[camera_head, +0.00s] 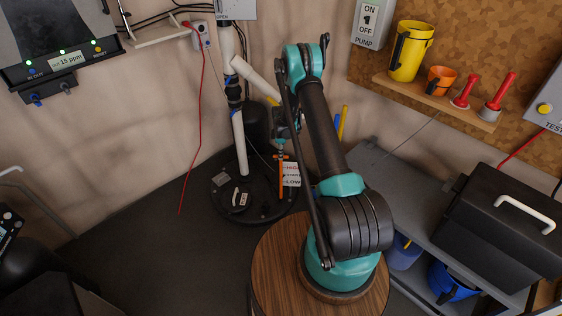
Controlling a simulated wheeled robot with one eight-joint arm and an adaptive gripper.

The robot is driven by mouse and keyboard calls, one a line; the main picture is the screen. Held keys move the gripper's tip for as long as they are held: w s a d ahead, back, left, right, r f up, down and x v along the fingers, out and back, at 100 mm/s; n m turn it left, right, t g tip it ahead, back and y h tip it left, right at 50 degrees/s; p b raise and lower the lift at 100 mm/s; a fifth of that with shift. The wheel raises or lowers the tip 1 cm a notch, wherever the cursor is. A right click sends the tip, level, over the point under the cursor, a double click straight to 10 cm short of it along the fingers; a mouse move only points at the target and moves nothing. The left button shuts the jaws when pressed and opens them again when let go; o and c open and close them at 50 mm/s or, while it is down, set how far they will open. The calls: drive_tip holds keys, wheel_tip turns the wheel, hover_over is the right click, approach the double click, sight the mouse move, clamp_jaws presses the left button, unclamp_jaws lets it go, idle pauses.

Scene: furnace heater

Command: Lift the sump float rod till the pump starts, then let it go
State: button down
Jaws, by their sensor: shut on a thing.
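The sump float rod (281,180) is thin, orange and upright over the round black sump lid (222,200). A white card (292,174) lettered HIGH and LOW stands just right of it. My gripper (281,149) is at the rod's top end, small and partly hidden by my own arm, and is shut on the rod. The rod's lower end meets the lid area; I cannot tell how far it is raised. A grey PUMP switch box (371,24) marked ON and OFF is on the wall at the upper right. Nothing visible shows whether the pump runs.
A white pipe (239,145) with black fittings rises from the lid, left of my gripper. A red cord (202,100) hangs on the wall. A shelf (436,103) holds yellow and orange cups and red-handled tools. A black toolbox (497,228) stands at right. Floor left of the lid is clear.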

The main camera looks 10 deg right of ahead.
drive_tip(key=shift+r, duration=0.8)
drive_tip(key=c, duration=1.4)
unclamp_jaws()
drive_tip(key=shift+o, duration=0.2)
drive_tip(key=shift+r, duration=0.1)
wheel_tip(320, 180, up, 9)
